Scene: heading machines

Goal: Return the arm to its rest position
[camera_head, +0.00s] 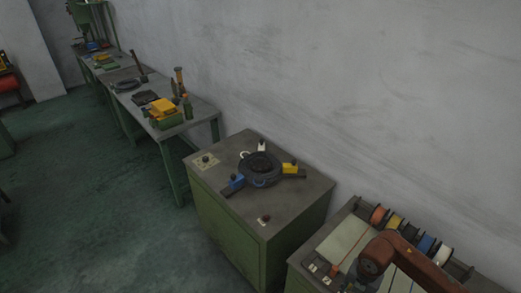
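A reddish-brown arm (408,257) reaches in from the lower right corner, over the bench with the spools. It bends at a dark round joint (372,267) near the bottom edge. I see no gripper fingers clearly on it; whatever lies beyond the joint is cut off or hidden by the frame's lower edge. No arm comes in from the left, and my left gripper is out of view.
A green cabinet (226,214) carries a dark round fixture (259,168) with blue, yellow and white clamps. Behind it stands a long bench with a yellow bin (163,108) and tools. Several coloured spools (425,243) line the right bench. Green floor (95,215) is open at left.

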